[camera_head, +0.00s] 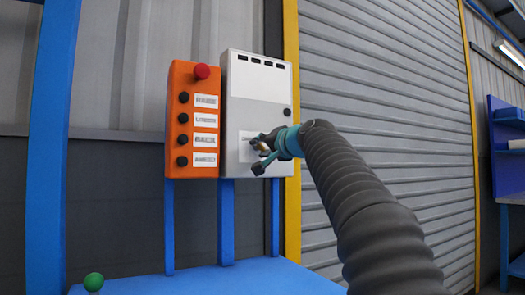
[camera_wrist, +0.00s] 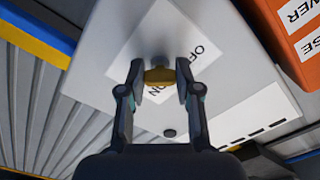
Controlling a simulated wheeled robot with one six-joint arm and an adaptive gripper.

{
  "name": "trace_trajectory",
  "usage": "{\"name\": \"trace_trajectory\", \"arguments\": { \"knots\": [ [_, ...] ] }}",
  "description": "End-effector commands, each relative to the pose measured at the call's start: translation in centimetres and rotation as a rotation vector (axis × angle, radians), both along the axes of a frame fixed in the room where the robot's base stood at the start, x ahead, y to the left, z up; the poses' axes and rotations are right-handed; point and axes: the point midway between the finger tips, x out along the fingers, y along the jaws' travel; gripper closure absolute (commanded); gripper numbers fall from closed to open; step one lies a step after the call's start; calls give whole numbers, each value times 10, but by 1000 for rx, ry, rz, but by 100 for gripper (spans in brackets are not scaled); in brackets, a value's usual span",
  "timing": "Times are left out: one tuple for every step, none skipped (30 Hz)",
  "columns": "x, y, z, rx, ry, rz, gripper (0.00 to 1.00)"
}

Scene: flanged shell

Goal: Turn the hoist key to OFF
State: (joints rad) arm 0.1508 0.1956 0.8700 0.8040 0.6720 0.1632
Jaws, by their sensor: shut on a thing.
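The hoist key (camera_wrist: 159,76) is a small brass-yellow piece on the grey control box (camera_head: 247,88). In the wrist view it sits between the fingertips of my gripper (camera_wrist: 159,72), which is shut on it from both sides. A white label (camera_wrist: 122,60) behind it reads OFF and ON; the fingers cover part of it. In the head view my gripper (camera_head: 262,150) is at the lower part of the box front, with a little of the key showing. I cannot tell which mark the key points to.
An orange panel (camera_head: 193,120) with a red mushroom button (camera_head: 201,72), several black buttons and white labels stands just left of the box. A blue table (camera_head: 220,280) with a green ball knob (camera_head: 93,282) lies below. A grey roller shutter (camera_head: 400,80) is at the right.

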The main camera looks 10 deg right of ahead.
Motion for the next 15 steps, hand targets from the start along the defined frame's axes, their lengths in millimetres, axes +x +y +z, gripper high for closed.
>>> {"name": "trace_trajectory", "arguments": {
  "knots": [
    [0, 1, -2, -14, -2, 2, 100],
    [0, 1, -1, -22, -5, 2, 100],
    [0, 1, -1, -31, -8, 2, 100],
    [0, 1, -1, -37, -10, 1, 100],
    [0, 1, -1, -41, -12, 1, 100],
    [0, 1, -1, -47, -14, 1, 100],
    [0, 1, -1, -51, -15, 1, 100],
    [0, 1, -1, -54, -16, 1, 100],
    [0, 1, -1, -56, -17, 1, 100],
    [0, 0, -1, -57, -17, 1, 100],
    [0, 1, -1, -58, -18, 1, 100],
    [0, 1, -1, -58, -18, 1, 100],
    [0, 1, -1, -58, -18, 1, 100],
    [0, 1, -1, -58, -18, 1, 100],
    [0, 1, -1, -58, -18, 1, 100]
  ]
}}
